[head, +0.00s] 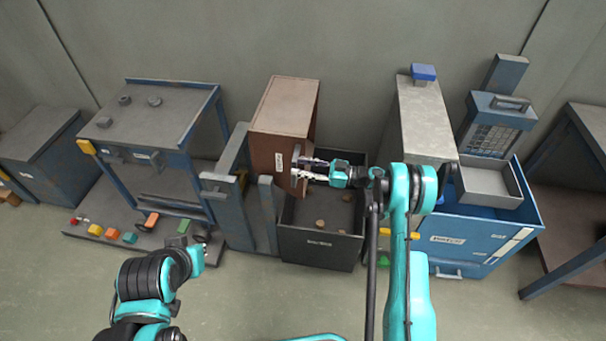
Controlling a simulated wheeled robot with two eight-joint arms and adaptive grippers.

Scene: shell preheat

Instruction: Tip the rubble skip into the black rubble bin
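The rubble skip, which I take to be the brown box (283,104), stands at the back centre and looks tilted toward the black bin. A pale upright handle is on its front. The black rubble bin (318,248) is below and in front of it, with several brown lumps (320,223) on its floor. My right gripper (302,169) reaches in from the right, its fingertips at the skip's handle; whether they are closed on it is unclear. My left gripper (207,248) is low at the left, away from the skip, its fingers too small to read.
A blue-framed bench (150,117) stands left, with small coloured blocks (112,234) on its base. Blue-grey upright posts (232,190) flank the bin's left. A blue cabinet (455,238) with a grey tray (489,182) stands right. The front floor is clear.

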